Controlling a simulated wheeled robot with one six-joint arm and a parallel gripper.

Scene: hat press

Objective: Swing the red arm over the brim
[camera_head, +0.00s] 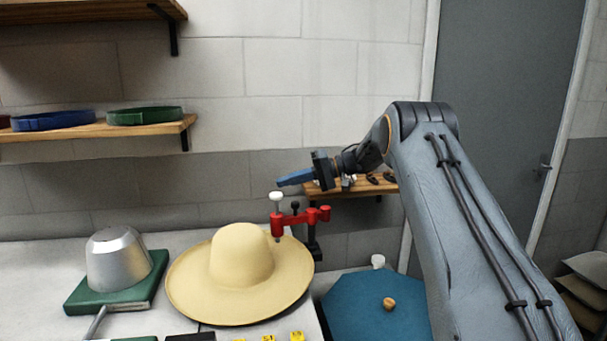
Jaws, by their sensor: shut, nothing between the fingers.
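The red arm (295,218) is a short red bar on a dark post at the right rear of the hat. The straw-coloured hat (241,256) lies crown up with a wide round brim (200,295). My gripper (279,182) is shut and empty, pointing left, just above the white knob in the picture. Its depth relative to the knob is unclear.
A silver dome on a green base (118,262) stands left of the hat. A blue octagonal surface (360,305) with a small brown object (389,303) is at the right. Small yellow tags (297,336) lie in front. Shelves (90,131) hang on the wall behind.

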